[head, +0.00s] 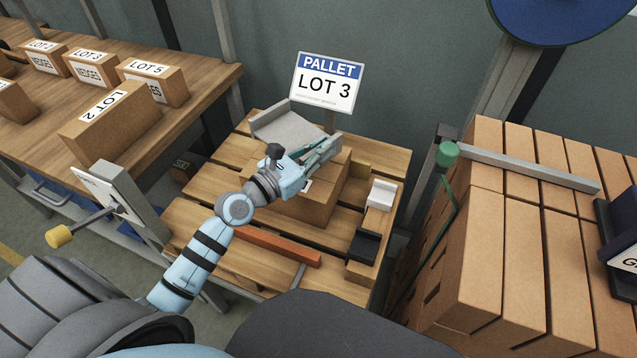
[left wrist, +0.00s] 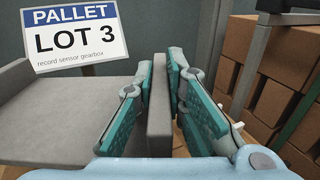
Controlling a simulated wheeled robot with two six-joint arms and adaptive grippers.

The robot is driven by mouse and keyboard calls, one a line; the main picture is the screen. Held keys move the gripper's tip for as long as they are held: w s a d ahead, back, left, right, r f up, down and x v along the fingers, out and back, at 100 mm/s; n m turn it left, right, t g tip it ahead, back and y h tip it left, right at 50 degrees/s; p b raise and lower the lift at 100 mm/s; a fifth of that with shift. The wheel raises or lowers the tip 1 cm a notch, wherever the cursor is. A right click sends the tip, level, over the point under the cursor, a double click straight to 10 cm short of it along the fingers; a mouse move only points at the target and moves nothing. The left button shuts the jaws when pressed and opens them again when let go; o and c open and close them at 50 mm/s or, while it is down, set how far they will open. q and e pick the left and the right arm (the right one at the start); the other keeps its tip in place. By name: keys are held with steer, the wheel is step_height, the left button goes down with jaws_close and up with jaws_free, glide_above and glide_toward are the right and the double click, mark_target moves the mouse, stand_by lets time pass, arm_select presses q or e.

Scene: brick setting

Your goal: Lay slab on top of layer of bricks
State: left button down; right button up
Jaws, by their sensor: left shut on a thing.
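The slab (head: 292,130) is a grey flat piece with an upright edge at its far left, over the pallet in front of the sign. In the left wrist view the slab (left wrist: 65,107) spreads to the left of my fingers. My left gripper (head: 322,150) is shut on an upright grey plate (left wrist: 158,110), which seems to be part of the slab. Brown carton-like bricks (head: 313,208) lie on the wooden pallet (head: 195,215) below and in front of my gripper. The arm and slab hide part of them. I cannot tell whether the slab touches them. My right gripper is not in view.
A sign reading PALLET LOT 3 (head: 325,85) stands behind the pallet. Labelled boxes stand on a wooden table (head: 205,85) at the left. A tall carton stack (head: 515,260) is on the right. An orange bar (head: 278,245) and a narrow wooden tray (head: 368,268) lie on the pallet.

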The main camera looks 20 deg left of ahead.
arm_select(q)
step_height(320, 180, down, 2)
steer(key=shift+w+f+b, duration=0.15)
steer(key=shift+b, duration=0.35)
step_height(320, 180, down, 4)
steer(key=b, duration=0.3)
steer(key=shift+r, duration=0.45)
steer(key=shift+f, duration=0.1)
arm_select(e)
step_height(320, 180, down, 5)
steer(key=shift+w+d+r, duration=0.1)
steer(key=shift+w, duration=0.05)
arm_select(q)
steer(key=c, duration=1.8)
jaws_free()
steer(key=shift+o, duration=0.7)
steer(key=shift+s, duration=0.2)
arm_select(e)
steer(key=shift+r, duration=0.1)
